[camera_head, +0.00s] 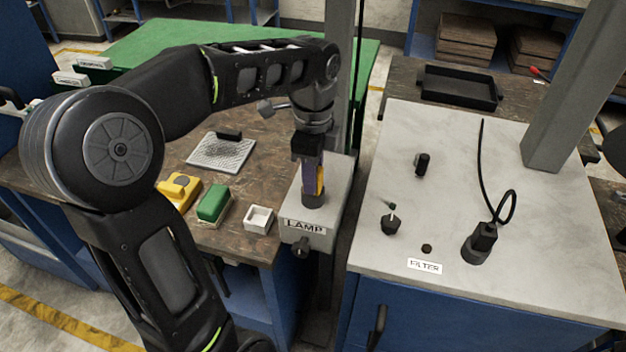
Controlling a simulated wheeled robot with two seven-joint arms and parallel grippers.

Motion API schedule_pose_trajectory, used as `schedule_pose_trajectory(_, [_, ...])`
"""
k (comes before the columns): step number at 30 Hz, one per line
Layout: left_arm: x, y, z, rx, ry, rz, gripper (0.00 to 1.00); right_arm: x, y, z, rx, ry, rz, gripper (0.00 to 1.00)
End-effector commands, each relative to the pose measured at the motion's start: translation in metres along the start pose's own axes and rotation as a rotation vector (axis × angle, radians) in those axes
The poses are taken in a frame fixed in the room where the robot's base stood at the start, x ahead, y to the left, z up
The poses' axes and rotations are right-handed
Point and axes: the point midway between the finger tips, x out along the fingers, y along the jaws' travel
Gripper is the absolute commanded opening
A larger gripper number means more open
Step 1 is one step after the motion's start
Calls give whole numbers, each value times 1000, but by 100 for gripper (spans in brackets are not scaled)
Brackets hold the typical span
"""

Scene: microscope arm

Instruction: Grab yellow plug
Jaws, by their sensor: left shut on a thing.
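The yellow plug (320,182) stands upright at the dark socket on top of the grey box labelled LAMP (326,212), right of the middle of the wooden bench. My left gripper (312,172) comes down on it from above and is shut on it. The fingers hide most of the plug, and only a yellow strip shows on its right side. I cannot tell how deep the plug sits in the socket. My right gripper is not in view.
A yellow device (178,190), a green block (213,203), a small white tray (259,219) and a perforated plate (220,152) lie on the bench. Right, past a gap, a pale FILTER table (400,290) holds a black cabled plug (485,238). A grey post (340,70) stands behind the gripper.

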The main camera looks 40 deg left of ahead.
Motion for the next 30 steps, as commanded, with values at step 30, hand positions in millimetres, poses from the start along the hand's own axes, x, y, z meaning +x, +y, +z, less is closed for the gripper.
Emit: schedule_pose_trajectory(30, [-32, 21, 0, 1, 0, -3, 0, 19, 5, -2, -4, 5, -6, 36])
